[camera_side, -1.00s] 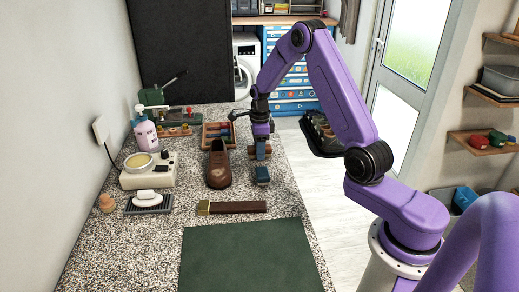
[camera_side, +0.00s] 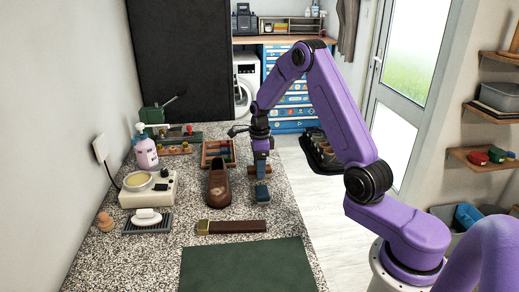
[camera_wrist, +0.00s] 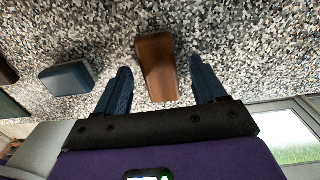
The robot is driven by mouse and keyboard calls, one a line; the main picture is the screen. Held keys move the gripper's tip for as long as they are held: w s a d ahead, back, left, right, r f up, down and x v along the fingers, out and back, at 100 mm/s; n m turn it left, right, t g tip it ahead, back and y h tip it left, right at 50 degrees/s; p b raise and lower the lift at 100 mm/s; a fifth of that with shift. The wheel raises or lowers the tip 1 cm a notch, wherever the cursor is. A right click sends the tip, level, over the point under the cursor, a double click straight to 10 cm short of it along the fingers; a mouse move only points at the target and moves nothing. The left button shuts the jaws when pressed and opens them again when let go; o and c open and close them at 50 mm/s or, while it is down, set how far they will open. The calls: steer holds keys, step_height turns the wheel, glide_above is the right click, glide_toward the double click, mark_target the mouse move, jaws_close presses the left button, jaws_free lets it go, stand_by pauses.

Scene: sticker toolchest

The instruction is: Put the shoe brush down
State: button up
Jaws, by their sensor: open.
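The shoe brush, a brown wooden block (camera_wrist: 156,66), lies on the speckled counter between my fingers in the wrist view. A gap shows on each side of it. In the side view its brown ends (camera_side: 268,170) show on both sides of my blue fingertip. My gripper (camera_wrist: 160,92) is open, pointing down around the brush; it also shows in the side view (camera_side: 261,172). The brush's underside and its contact with the counter are hidden.
A blue block (camera_wrist: 68,79) lies beside the brush. A brown shoe (camera_side: 219,186) stands to the left. A brown strap-like piece (camera_side: 232,227) and a green mat (camera_side: 248,268) lie nearer the camera. An open box (camera_side: 218,152) is behind. The counter's right edge is close.

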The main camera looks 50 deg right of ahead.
step_height(320, 180, up, 10)
steer(key=s+a+r+n, duration=0.3)
steer(key=a+n, duration=0.6)
steer(key=a, duration=0.2)
steer(key=s+a+n, duration=0.8)
steer(key=s+n, duration=0.2)
steer(key=n, duration=0.1)
steer(key=s+n, duration=1.9)
steer(key=s, duration=0.2)
steer(key=shift+s+a+f+n, duration=0.15)
steer(key=shift+a+f+n, duration=0.15)
steer(key=shift+a, duration=0.1)
steer(key=shift+r, duration=0.1)
